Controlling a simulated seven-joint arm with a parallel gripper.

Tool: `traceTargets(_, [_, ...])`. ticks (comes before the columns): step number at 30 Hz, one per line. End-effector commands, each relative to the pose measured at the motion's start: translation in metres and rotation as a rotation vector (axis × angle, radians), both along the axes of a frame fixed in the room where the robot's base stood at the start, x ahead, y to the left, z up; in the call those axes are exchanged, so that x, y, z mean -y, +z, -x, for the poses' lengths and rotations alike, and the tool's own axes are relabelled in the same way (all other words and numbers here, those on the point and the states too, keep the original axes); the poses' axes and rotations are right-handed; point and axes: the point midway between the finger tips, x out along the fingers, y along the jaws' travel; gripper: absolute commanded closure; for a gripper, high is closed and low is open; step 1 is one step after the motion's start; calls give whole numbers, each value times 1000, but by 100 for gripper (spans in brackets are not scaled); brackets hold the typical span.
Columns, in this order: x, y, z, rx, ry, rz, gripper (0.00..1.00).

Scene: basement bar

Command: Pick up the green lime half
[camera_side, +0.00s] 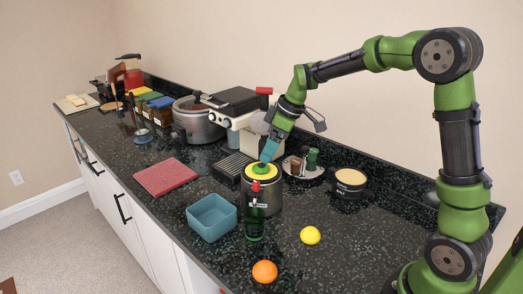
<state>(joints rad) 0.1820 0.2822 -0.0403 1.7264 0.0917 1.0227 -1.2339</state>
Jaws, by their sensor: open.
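A small green round piece, which looks like the lime half (261,169), sits on the yellow top of a metal canister (262,197) near the middle of the counter. My gripper (266,158) reaches down from the upper right, with its teal fingertips right above or at the green piece. The fingers are open, though they overlap in this view and the gap between them is hard to see. I cannot tell whether they touch the piece.
A dark green bottle (254,224) with a red cap stands just in front of the canister. A blue square bowl (212,216) is to the left. A lemon (310,235) and an orange (265,271) lie in front. A plate of jars (303,170) and a machine (240,115) stand behind.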

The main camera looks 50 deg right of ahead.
Motion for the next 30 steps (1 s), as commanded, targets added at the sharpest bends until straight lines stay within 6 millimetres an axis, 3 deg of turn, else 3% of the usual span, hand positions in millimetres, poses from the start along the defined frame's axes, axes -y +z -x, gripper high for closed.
traceTargets(5, [-1, -11, -4, -2, -1, -1, 18])
traceTargets(15, [-4, -52, -21, -2, -1, -1, 18])
traceTargets(23, [-4, -53, -22, 0, -1, 0, 18])
traceTargets(30, [-4, -53, -22, 0, -1, 0, 54])
